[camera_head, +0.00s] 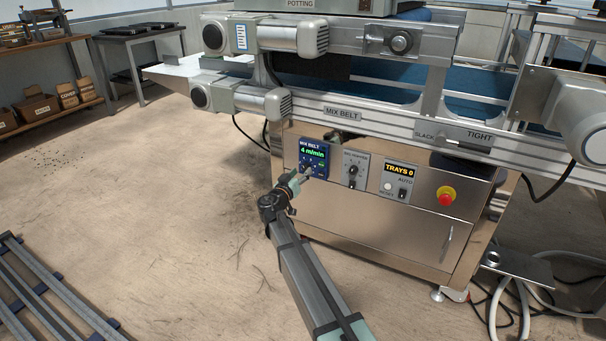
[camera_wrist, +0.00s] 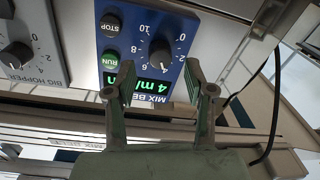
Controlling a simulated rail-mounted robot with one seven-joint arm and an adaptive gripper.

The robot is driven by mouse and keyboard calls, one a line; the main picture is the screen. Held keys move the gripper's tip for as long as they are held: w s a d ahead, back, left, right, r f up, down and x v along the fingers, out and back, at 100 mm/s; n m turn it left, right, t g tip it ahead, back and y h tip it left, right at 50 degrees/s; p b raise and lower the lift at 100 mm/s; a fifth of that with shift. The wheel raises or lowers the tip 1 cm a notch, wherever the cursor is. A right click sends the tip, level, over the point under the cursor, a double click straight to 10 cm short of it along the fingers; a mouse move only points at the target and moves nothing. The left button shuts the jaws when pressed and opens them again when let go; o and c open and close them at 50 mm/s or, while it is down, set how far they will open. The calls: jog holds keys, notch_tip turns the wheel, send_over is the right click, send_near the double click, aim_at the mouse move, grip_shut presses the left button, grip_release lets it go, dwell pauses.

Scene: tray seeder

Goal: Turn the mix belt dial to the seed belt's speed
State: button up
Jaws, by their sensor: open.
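The blue mix belt panel (camera_head: 303,148) is on the steel cabinet front, with a green display reading 4 m/min. In the wrist view the panel (camera_wrist: 110,62) appears upside down. Its black mix belt dial (camera_wrist: 160,54) has a number scale around it and a light pointer mark. My gripper (camera_wrist: 159,78) is open, its two fingertips spread below the dial in the picture. I cannot tell if they touch it. In the head view my gripper (camera_head: 300,176) is at the panel's lower left and hides part of it. No seed belt speed readout is in view.
Right of the panel are the hopper dial plate (camera_head: 355,167), the tray counter (camera_head: 399,180) reading TRAYS 0, and a red stop button (camera_head: 446,196). Green RUN (camera_wrist: 111,60) and black STOP (camera_wrist: 111,24) buttons are beside the dial. Belt motors (camera_head: 262,102) overhang the cabinet.

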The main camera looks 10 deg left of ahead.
aim_at(306, 167)
jog(key=shift+x, duration=1.3)
grip_shut()
jog(key=n, duration=0.5)
